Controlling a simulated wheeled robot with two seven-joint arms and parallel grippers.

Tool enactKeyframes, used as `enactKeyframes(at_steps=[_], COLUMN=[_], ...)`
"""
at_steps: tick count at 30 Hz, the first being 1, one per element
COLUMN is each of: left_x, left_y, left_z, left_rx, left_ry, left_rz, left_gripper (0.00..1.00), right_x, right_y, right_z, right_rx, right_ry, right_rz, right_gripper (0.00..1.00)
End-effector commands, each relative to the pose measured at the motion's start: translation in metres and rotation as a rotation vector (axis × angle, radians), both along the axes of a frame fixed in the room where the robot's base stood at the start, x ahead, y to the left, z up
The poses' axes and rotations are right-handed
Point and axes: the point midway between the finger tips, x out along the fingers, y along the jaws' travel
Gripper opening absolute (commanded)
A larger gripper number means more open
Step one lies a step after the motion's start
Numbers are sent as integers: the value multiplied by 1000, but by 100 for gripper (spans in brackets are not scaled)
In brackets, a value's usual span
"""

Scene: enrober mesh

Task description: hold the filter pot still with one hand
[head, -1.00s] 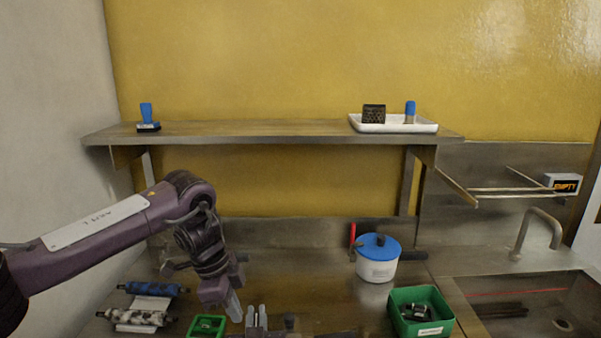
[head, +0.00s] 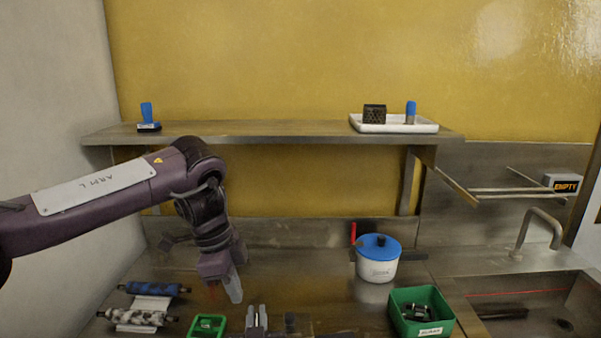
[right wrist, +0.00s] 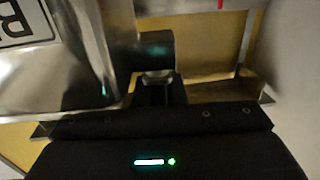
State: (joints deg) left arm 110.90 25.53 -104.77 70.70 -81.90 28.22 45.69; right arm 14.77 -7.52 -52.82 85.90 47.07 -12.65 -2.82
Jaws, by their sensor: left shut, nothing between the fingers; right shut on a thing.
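In the right wrist view a shiny metal body (right wrist: 75,70) fills the left side, with a white plate showing a black "R" at its upper left. I take it for the filter pot; only part of it shows. My right gripper (right wrist: 156,85) is shut beside it with its fingers dark and partly hidden, so the exact grip is unclear. My left gripper (head: 235,290) is shut and empty, pointing down above the bench, right of the rollers.
A white pot with a blue lid (head: 378,262) stands at the back. A green bin (head: 445,318) is in front of it, a small green tray (head: 194,331) at lower left. Two rollers (head: 140,318) lie left. A shelf (head: 250,136) overhangs the bench; a sink (head: 550,300) is right.

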Motion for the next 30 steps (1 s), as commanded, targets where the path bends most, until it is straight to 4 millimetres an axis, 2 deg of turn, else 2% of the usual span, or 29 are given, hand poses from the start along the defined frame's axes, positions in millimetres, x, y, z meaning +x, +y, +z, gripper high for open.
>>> enactKeyframes(at_steps=[4,14,30], left_x=[-13,-31,-32], left_y=[-8,3,3], left_z=[7,6,-53], left_rx=[91,214,213], left_ry=[-11,1,5], left_rz=[-18,10,11], left_gripper=[0,0,0], right_x=[0,0,0], right_y=[0,0,0], right_z=[-1,-1,-1], right_rx=[-1,-1,-1], right_ry=[2,1,1], right_rz=[2,0,1], right_gripper=[0,0,0])
